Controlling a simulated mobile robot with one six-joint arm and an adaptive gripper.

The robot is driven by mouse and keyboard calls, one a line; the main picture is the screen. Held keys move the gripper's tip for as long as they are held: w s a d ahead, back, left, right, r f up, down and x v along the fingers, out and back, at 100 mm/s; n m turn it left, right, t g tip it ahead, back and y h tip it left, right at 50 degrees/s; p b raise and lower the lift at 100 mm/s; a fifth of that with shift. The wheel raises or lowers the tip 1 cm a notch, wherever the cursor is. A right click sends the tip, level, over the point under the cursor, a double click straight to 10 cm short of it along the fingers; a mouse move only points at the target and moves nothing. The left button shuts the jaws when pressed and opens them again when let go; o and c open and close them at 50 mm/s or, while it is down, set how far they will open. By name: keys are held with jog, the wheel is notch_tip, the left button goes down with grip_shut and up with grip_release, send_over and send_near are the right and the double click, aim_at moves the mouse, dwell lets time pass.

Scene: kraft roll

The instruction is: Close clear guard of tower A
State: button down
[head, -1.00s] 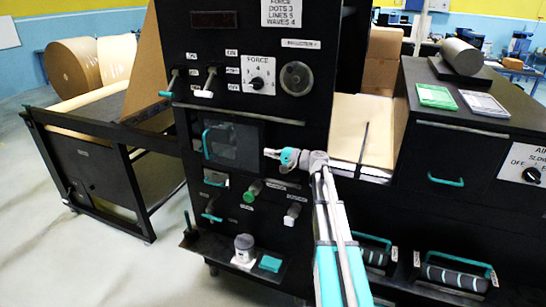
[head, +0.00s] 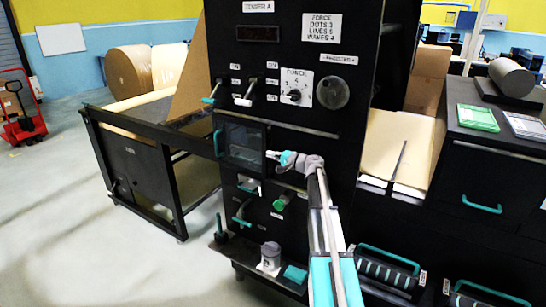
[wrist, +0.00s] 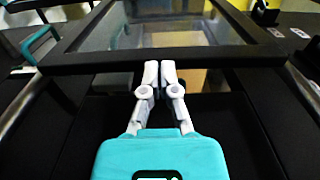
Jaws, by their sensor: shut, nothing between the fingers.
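The clear guard (head: 243,143) is a dark-framed see-through panel with a teal handle (head: 217,143) on its left side, on the front of the black tower (head: 300,40). In the wrist view the guard's frame (wrist: 200,57) crosses the upper part, with its teal handle (wrist: 38,42) at the left. How far the guard stands from the tower is hard to tell. My gripper (head: 270,154) is at the guard's right edge in the head view. In the wrist view its white fingertips (wrist: 160,66) are together and empty at the near frame bar; contact is unclear.
Levers (head: 243,101) and a force knob (head: 291,97) sit above the guard. A green knob (head: 282,202) is below it. A small ledge holds a grey jar (head: 270,256). Open floor (head: 60,220) lies at left.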

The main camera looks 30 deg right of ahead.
jog(key=shift+w+a+r, duration=0.15)
jog(key=shift+w+a, duration=0.1)
jog(key=shift+w, duration=0.05)
jog(key=shift+d, duration=0.15)
